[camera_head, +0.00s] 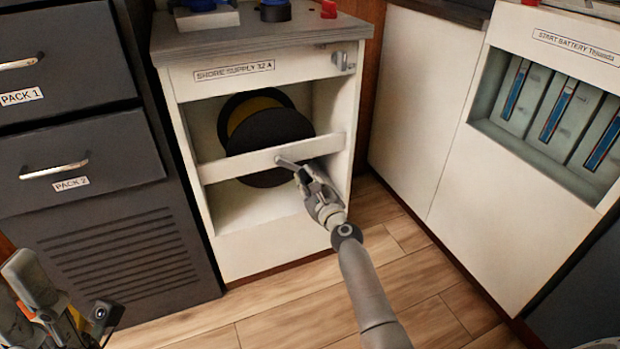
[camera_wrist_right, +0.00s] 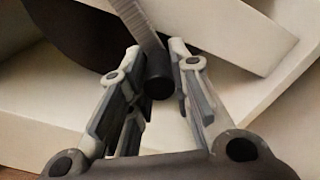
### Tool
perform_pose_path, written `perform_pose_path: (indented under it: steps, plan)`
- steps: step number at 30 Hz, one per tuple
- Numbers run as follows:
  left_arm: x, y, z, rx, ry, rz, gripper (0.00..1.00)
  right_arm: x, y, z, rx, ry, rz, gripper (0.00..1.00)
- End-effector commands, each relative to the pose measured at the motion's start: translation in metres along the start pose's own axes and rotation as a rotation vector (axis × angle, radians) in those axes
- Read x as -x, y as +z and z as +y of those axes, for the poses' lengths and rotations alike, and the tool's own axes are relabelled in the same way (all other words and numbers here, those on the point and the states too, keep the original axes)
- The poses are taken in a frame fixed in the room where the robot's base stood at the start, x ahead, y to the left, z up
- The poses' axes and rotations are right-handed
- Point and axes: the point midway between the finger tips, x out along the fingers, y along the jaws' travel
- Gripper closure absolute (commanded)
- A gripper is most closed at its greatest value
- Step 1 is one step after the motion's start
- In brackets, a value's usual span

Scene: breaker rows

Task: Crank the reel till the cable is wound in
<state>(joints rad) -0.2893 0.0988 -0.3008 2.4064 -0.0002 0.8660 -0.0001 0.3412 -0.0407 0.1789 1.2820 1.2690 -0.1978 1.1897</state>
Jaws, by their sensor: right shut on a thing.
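The cable reel (camera_head: 268,132) sits in the open front of the white cabinet labelled "SHORE SUPPLY 32 A". Its dark round flange faces me, and yellow cable (camera_head: 243,107) shows behind it. The front rail hides part of the flange. A grey crank arm (camera_head: 286,162) juts out in front of the rail. My right gripper (camera_head: 303,177) is at its outer end. In the right wrist view the crank's dark handle (camera_wrist_right: 159,84) lies between the fingers, which are shut on it. My left gripper (camera_head: 62,322) is at the bottom left, away from the reel; its jaw opening is unclear.
The white front rail (camera_head: 235,164) crosses the cabinet opening close to the crank. Dark drawers (camera_head: 75,185) stand at left. A white battery cabinet (camera_head: 440,110) stands at right. The wooden floor (camera_head: 270,320) in front is clear apart from my arms.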

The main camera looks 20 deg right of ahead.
Motion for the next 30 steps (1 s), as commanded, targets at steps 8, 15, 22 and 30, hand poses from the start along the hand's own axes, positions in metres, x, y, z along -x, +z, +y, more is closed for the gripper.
perform_pose_path:
  steps: [8,15,22,30]
  plan:
    - [-0.0029,-0.0018,-0.0006,-0.001,-0.002,0.013,0.64,0.0000,-0.0015,0.0030,-0.033,0.000,0.001,1.00]
    - [-0.0036,-0.0015,-0.0007,-0.002,-0.003,0.015,0.64,0.0000,-0.0013,0.0031,-0.032,0.001,0.001,1.00]
    - [-0.0021,0.0005,-0.0008,-0.002,-0.003,0.009,0.64,0.0000,-0.0011,0.0030,-0.031,0.001,0.001,0.59]
    - [0.0008,0.0022,-0.0011,-0.002,-0.006,-0.004,0.64,0.0000,-0.0008,0.0028,-0.031,0.000,0.000,0.58]
